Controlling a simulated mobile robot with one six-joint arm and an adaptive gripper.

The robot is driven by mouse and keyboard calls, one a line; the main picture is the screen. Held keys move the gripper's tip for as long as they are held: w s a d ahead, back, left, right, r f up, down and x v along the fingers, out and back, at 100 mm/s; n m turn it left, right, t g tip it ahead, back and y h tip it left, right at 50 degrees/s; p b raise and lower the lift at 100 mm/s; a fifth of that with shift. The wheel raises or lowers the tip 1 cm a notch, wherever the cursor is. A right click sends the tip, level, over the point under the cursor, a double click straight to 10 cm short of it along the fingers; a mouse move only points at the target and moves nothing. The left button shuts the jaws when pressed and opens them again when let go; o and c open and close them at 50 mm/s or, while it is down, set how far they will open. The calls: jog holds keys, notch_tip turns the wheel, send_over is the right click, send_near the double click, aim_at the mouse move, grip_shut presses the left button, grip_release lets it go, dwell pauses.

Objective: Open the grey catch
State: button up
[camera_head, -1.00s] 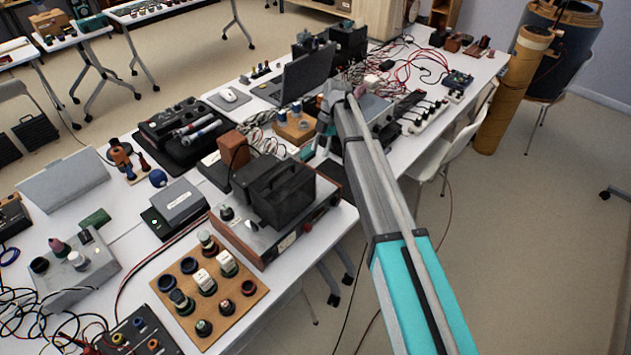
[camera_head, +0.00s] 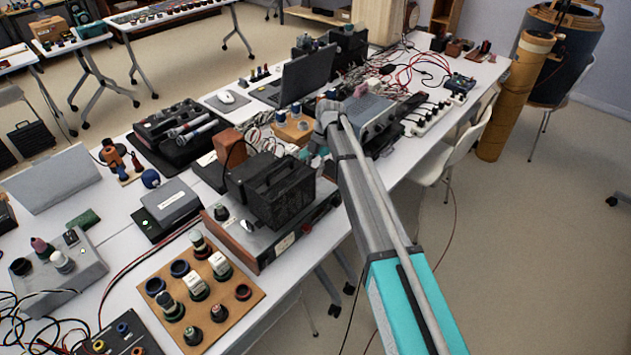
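I cannot make out a grey catch with certainty in this view. A black box with a handle (camera_head: 272,190), which looks like a small speaker, sits on a brown-sided grey device (camera_head: 262,238) at the near table's edge. My arm reaches up from the lower right, and its wrist bends down just behind and right of the black box. My gripper's fingers do not show; the arm and the black box hide that spot. A grey box-shaped device (camera_head: 365,112) stands right behind my wrist.
A wooden board with knobs (camera_head: 238,290) lies at the near edge. A laptop (camera_head: 305,78), a mouse (camera_head: 227,97) and many cables crowd the table. A white chair (camera_head: 455,150) and a tan cylinder (camera_head: 510,95) stand at right. The floor at lower right is clear.

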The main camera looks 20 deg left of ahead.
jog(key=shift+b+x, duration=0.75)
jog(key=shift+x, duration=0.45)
